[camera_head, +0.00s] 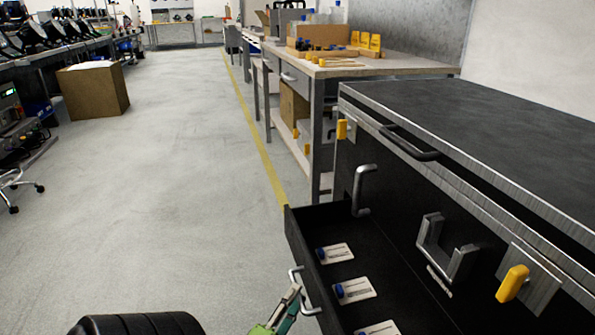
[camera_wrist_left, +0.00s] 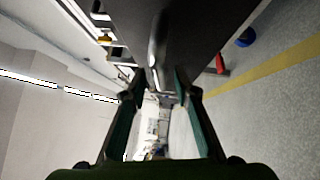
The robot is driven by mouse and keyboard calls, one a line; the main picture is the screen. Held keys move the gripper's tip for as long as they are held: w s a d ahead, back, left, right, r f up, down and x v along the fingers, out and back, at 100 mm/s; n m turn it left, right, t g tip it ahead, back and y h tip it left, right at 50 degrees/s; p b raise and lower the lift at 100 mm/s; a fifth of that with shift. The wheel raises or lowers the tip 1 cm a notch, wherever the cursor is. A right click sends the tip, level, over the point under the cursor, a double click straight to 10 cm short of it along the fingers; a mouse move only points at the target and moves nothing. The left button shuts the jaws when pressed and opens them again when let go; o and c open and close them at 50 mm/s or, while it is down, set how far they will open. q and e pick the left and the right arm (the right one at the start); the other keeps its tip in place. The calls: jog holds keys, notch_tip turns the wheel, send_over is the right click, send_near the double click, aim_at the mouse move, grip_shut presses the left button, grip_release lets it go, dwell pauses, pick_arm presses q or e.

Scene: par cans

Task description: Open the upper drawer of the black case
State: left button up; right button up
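The black case (camera_head: 480,135) stands at the right in the head view. A drawer (camera_head: 300,235) in its front is pulled out, showing flat white pieces with blue parts (camera_head: 352,290) inside. A silver handle (camera_head: 303,290) is on the drawer's outer front. My left gripper (camera_head: 290,302) is right beside this handle, at the bottom of the picture. In the left wrist view its two fingers (camera_wrist_left: 156,78) stand apart, with a grey bar (camera_wrist_left: 157,50) showing beyond and between the tips; contact is unclear. My right gripper is out of view.
Silver brackets (camera_head: 360,190) and yellow latches (camera_head: 512,284) stick out from the case front above the drawer. A workbench (camera_head: 390,65) stands behind the case. Grey floor (camera_head: 180,190) is free to the left, with a cardboard box (camera_head: 93,90) farther back.

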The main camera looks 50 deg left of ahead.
pick_arm(q)
jog(key=v, duration=1)
jog(key=shift+s, duration=0.2)
jog(key=shift+d+f, duration=0.15)
